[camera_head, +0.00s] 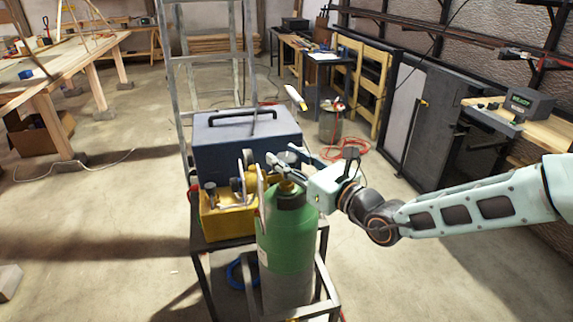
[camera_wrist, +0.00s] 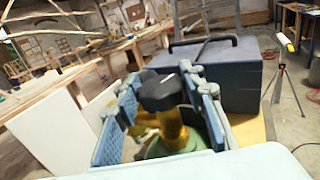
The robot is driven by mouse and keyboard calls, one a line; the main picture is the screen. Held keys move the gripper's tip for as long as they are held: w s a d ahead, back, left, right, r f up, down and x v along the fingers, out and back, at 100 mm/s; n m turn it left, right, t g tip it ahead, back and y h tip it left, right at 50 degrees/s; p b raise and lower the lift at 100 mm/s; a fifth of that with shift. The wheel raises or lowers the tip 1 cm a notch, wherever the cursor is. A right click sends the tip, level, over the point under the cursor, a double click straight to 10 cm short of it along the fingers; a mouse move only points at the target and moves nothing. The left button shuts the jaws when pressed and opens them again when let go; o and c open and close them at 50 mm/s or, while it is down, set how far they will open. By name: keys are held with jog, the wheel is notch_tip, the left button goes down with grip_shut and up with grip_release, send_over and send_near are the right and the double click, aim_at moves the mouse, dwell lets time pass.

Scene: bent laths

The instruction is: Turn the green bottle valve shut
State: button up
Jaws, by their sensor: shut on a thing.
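The green bottle (camera_head: 287,235) stands upright in the front of a dark metal cart, with a dark collar at its shoulder. Its top also shows in the wrist view (camera_wrist: 160,152), below the jaws. The valve has a black knob (camera_wrist: 159,92) on a brass body (camera_wrist: 172,128). My gripper (camera_head: 281,165) reaches in from the right at the bottle's top. In the wrist view its two blue padded fingers (camera_wrist: 165,115) stand on either side of the valve, shut on the black knob. In the head view the gripper mostly hides the knob.
A blue case (camera_head: 247,140) with a black handle stands behind the bottle on the cart (camera_head: 207,270). A yellow box (camera_head: 222,218) with gauges sits left of the bottle. A ladder (camera_head: 175,80) rises behind. Open floor lies left.

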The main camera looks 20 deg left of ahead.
jog(key=shift+r+m+t+h+b, duration=0.1)
jog(key=shift+m+t+h+b, duration=0.65)
jog(key=shift+m+t+h, duration=0.4)
jog(key=o, duration=1.2)
jog(key=shift+t, duration=0.25)
jog(key=shift+v, duration=3.8)
jog(key=shift+w, duration=0.1)
